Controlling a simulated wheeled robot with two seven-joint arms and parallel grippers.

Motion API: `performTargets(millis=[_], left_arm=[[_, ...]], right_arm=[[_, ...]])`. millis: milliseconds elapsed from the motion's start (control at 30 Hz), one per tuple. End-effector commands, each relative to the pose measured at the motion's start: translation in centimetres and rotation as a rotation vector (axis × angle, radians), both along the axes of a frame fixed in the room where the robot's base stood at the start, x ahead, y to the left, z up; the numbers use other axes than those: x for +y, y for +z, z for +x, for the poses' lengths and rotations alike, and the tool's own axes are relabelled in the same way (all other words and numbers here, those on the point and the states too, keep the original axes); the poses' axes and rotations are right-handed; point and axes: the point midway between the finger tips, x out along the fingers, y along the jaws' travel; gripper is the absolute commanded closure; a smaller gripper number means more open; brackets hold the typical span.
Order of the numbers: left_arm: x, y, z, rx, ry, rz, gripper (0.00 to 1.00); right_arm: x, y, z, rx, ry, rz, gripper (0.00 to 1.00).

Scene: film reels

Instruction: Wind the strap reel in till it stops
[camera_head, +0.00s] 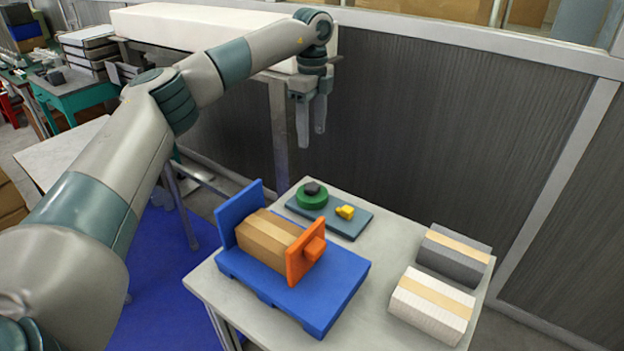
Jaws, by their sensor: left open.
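A small green reel (311,199) with a dark knob (312,188) on top sits on a flat grey-blue base plate (350,228) at the back of the table. A small yellow piece (345,212) stands on the same plate to the right of the reel. I cannot make out a strap at this size. My left gripper (311,142) hangs above and behind the reel, fingers pointing down, open and empty, apart from everything. My right gripper is not in view.
A blue pallet-like fixture (335,285) with an orange end plate (298,265) holds a brown box (268,240) in front of the reel. A grey box (455,253) and a white box (430,306) stand at the table's right. A dark wall panel (450,130) rises behind.

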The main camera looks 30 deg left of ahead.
Motion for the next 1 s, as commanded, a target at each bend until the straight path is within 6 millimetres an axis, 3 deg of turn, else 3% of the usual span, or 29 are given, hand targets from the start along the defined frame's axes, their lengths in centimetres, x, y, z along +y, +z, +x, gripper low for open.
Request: performTargets(millis=[267, 700, 1000], left_arm=[[0.1, -4.3, -0.2, 0.005, 0.0, 0.0, 0.47], [0.0, -12.1, -0.1, 0.003, -0.001, -0.001, 0.47], [0.0, -15.3, 0.0, 0.001, -0.001, 0.0, 0.47]], right_arm=[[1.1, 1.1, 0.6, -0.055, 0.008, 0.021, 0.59], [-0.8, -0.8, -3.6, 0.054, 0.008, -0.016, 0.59], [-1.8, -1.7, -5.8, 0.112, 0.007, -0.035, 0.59]])
